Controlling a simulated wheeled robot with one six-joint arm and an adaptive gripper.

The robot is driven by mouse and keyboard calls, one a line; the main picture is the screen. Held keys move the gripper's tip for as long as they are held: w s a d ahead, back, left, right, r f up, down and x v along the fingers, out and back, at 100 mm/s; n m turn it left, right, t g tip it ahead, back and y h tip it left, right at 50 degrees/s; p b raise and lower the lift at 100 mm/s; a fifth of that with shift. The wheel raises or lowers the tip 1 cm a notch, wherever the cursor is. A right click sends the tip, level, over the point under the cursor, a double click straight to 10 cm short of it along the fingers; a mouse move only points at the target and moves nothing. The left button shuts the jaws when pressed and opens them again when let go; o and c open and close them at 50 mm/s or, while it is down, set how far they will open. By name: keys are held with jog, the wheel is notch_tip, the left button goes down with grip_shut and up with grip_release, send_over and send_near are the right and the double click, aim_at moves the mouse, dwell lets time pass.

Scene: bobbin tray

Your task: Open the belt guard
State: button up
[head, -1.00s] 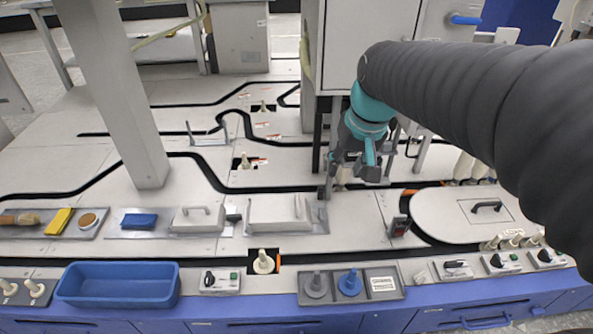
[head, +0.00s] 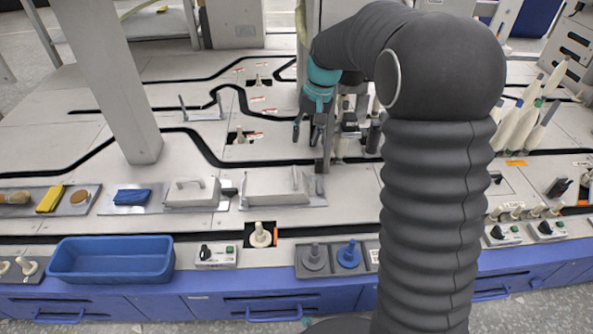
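My gripper (head: 307,140) hangs below its teal wrist, pointing down, left of a cluster of dark and pale parts. Its two dark fingers look spread apart, with nothing seen between them. I cannot tell for sure which cover is the belt guard. A low white cover (head: 272,187) sits on a grey plate in front of the gripper, apart from it. A smaller white cover with a handle (head: 192,190) lies to its left; it looks shut. On the right, a pale panel with a black handle (head: 495,178) is mostly hidden behind my arm.
A blue bin (head: 110,262), a switch box (head: 216,255) and a grey tray with grey and blue pegs (head: 312,258) line the front edge. Several pale bobbins (head: 520,125) stand at the right. A grey post (head: 118,90) rises at the left.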

aim_at(295, 174)
jog(key=a+f, duration=0.1)
jog(key=f, duration=0.3)
jog(key=f+b, duration=0.1)
jog(key=f, duration=0.3)
jog(key=a+f+b, duration=0.1)
jog(key=f, duration=0.3)
jog(key=shift+a+f, duration=0.3)
jog(key=shift+f, duration=0.05)
grip_shut()
